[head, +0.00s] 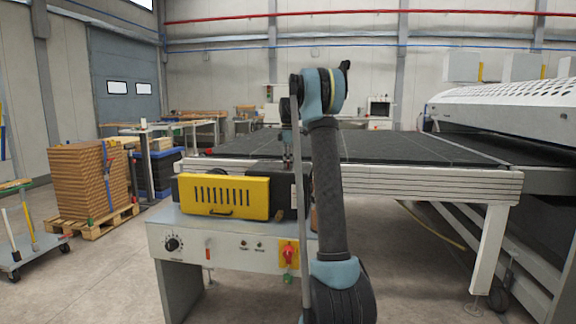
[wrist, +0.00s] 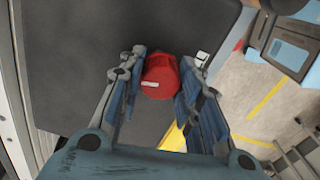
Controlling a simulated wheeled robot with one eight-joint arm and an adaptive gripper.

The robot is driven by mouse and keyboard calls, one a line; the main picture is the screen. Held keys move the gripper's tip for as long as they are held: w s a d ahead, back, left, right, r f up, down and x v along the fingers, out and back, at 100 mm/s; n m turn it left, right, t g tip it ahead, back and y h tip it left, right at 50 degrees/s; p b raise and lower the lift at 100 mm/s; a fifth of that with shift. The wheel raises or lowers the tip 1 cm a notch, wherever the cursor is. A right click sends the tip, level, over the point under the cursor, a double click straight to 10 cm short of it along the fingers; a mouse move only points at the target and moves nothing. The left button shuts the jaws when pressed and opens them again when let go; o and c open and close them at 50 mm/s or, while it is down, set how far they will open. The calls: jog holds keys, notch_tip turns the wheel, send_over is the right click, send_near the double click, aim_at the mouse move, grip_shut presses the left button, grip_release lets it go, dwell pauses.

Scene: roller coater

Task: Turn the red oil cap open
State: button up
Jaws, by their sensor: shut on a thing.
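The red oil cap (wrist: 160,78) shows in the wrist view, between the two blue-padded fingers of my gripper (wrist: 163,68). The gripper is shut on it, one finger on each side. A small pale mark shows on the cap's front. The cap sits over a dark grey surface (wrist: 80,70). In the head view my gripper (head: 287,152) points down behind the yellow vented cover (head: 225,196) of the machine. The cap cannot be made out there.
The grey control cabinet (head: 205,247) has a black knob (head: 172,244) and a red-and-yellow switch (head: 288,254). The large black-topped conveyor table (head: 390,148) lies behind it. A pallet of brown stacked boards (head: 88,180) stands at the left. Floor is open at front left.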

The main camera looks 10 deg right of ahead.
jog(key=shift+w, duration=0.1)
jog(key=o, duration=1)
jog(key=shift+o, duration=0.2)
notch_tip(320, 180, up, 12)
